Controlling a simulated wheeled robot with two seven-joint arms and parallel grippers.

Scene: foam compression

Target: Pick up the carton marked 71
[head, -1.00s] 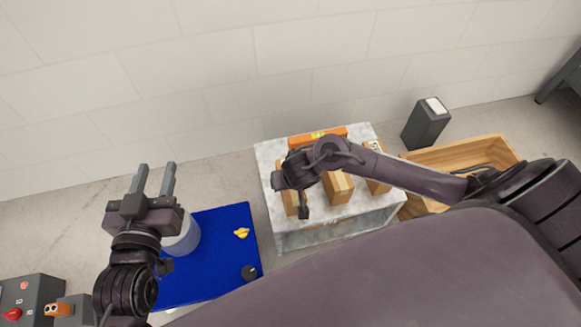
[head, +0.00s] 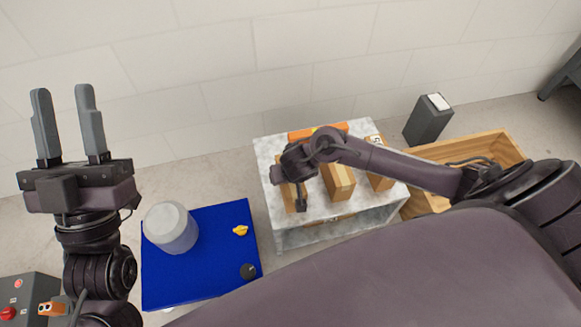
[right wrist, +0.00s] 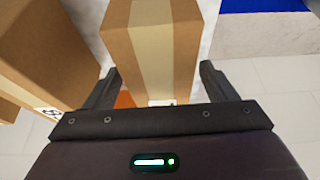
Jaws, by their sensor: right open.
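Several tan cartons stand on a marble-topped table (head: 265,150): a left carton (head: 286,198), partly hidden by my right arm, a middle carton (head: 338,182) and a right carton (head: 380,183) with a black-on-white label. I cannot read 71 on any of them. My right gripper (head: 301,197) is over the left carton. In the right wrist view its open fingers stand on either side of a taped carton (right wrist: 152,50), with gaps at both sides. A neighbouring carton (right wrist: 45,45) is close on the left. My left gripper (head: 68,115) is open, empty and pointing up, away from the table.
A blue mat (head: 215,270) holds a whitish cylinder (head: 171,228), a yellow piece (head: 240,230) and a dark knob (head: 248,271). An orange bar (head: 300,134) lies at the table's back. A wooden crate (head: 505,150) and a dark box (head: 428,122) stand to the right.

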